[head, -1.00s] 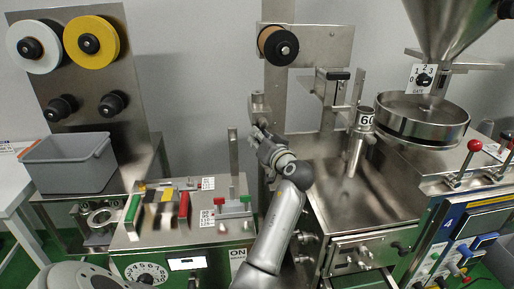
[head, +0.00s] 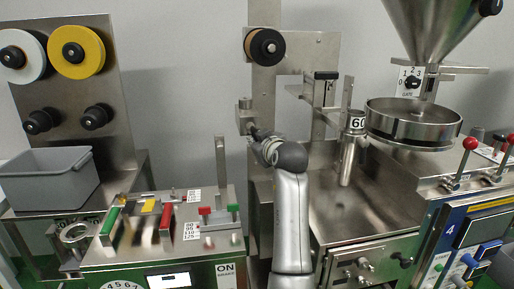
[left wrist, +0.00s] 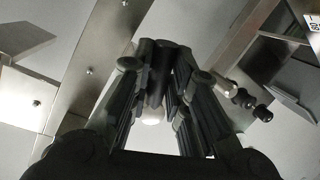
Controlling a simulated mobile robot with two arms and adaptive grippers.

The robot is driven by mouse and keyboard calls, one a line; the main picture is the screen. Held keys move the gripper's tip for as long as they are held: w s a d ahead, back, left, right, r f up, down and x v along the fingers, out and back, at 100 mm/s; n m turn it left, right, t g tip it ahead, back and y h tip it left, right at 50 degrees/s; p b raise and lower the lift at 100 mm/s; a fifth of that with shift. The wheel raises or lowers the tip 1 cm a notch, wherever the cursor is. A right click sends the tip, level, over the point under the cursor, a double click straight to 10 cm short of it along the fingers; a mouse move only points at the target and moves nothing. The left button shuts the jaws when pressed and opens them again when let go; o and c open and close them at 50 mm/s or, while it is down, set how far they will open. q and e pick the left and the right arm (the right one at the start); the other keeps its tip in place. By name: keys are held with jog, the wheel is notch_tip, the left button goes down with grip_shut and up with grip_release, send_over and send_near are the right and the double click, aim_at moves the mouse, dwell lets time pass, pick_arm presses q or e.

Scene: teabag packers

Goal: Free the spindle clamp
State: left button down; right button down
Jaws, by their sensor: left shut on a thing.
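My left gripper (head: 257,136) reaches the lower part of the steel upright, beside a small metal block (head: 245,115) below the brown spool (head: 265,47). In the left wrist view the left gripper (left wrist: 164,58) has its dark fingers closed around a dark, rounded grip (left wrist: 158,78), likely the spindle clamp's handle. A pale round end shows just below the grip. The fingers and my wrist hide most of the clamp in the head view. My right gripper is not in view.
A hopper (head: 445,35) over a round steel pan (head: 413,122) stands at right, with red-knobbed levers (head: 470,143). A post marked 60 (head: 350,150) stands right of my arm. At left are a grey bin (head: 50,178), white and yellow reels (head: 76,52) and a control box (head: 165,250).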

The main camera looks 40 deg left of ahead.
pick_arm(q)
jog(key=shift+w+d+n, duration=0.15)
jog(key=shift+n, duration=0.35)
jog(key=c, duration=1.4)
grip_release()
jog(key=shift+o, duration=0.2)
jog(key=shift+r, duration=0.1)
jog(key=shift+r, duration=0.1)
